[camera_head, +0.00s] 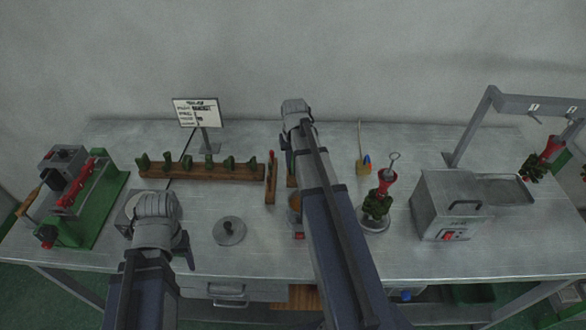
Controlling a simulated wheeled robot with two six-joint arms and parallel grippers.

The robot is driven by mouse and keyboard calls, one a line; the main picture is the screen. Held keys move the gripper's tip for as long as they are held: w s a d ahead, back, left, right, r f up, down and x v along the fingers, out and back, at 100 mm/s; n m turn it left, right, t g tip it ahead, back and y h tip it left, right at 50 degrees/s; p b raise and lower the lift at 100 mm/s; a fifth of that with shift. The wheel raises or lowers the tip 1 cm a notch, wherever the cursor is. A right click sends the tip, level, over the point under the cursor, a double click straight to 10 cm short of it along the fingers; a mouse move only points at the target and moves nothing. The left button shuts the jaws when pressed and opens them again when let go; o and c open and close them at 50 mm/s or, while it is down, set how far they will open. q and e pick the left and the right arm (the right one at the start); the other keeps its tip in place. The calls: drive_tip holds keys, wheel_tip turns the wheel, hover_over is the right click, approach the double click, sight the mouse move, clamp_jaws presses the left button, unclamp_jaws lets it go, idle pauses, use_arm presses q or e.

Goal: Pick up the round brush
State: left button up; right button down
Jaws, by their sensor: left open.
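I cannot pick out the round brush with certainty. A small brown-orange item (295,203) is mostly covered by that arm. My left gripper (156,207) is open above the left-middle of the table, left of the grey round lid, with its fingertips largely hidden by the wrist. My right gripper (286,140) is over the back middle of the table. Its jaws are hidden by the arm.
A wooden rack with green pieces (205,170) and a sign (196,113) stand behind. A lid (229,231) lies in front. A green-based machine (75,190) is left. A red-and-green wax tree (379,199), metal box (450,207) and hanging frame (487,105) are right.

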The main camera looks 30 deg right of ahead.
use_arm(q)
drive_tip(key=shift+r, duration=0.15)
use_arm(e)
drive_tip(key=shift+r, duration=0.15)
wheel_tip(320, 180, up, 10)
drive_tip(key=p, duration=1)
use_arm(q)
wheel_tip(320, 180, up, 10)
use_arm(e)
drive_tip(key=shift+f, duration=0.2)
